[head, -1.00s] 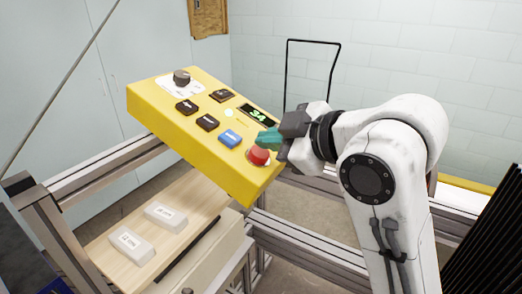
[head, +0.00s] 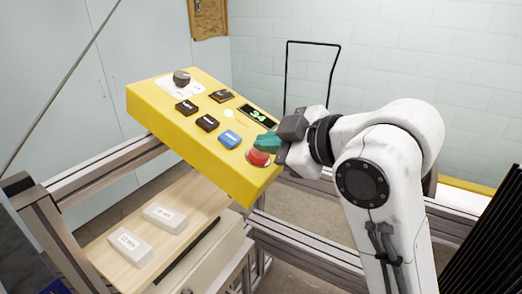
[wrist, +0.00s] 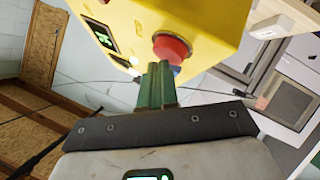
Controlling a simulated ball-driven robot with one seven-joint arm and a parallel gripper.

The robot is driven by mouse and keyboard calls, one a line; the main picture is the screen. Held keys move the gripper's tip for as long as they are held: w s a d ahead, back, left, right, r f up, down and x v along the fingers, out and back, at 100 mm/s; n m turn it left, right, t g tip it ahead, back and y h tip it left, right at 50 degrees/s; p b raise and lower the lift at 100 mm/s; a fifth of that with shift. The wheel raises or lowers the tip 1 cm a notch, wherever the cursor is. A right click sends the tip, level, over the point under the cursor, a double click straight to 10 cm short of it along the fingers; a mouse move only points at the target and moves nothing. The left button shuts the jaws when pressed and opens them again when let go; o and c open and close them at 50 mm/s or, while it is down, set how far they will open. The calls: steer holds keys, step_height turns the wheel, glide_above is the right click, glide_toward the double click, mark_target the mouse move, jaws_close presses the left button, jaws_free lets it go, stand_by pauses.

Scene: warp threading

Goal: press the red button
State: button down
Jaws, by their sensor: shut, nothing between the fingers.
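The red button (head: 259,157) sits at the lower right corner of the yellow control panel (head: 170,125), beside a blue button (head: 230,139). In the wrist view the red button (wrist: 172,48) shows just beyond the green fingertips. My gripper (head: 264,142) is shut and empty, its green fingers at the upper edge of the red button and covering part of it. In the wrist view the shut fingers (wrist: 157,70) point at the button's lower edge. I cannot tell whether they touch it.
The panel also carries a grey knob (head: 181,77), several dark buttons and a green-lit display (head: 258,115). Metal rails (head: 300,240) frame the panel. Two white boxes (head: 165,218) lie on a wooden shelf (head: 188,196) below. A black hoop frame (head: 313,45) stands behind.

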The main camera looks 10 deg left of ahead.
steer(key=shift+f, duration=0.1)
steer(key=shift+s+d+r+p, duration=0.1)
steer(key=shift+d+r+p, duration=0.2)
steer(key=shift+r+p, duration=0.45)
steer(key=shift+r, duration=0.1)
steer(key=r+p, duration=0.1)
steer(key=d+r+p, duration=0.1)
steer(key=r+p, duration=0.1)
steer(key=d+r+p, duration=0.1)
steer(key=r, duration=0.1)
steer(key=shift+s+r, duration=0.2)
steer(key=shift+s, duration=0.15)
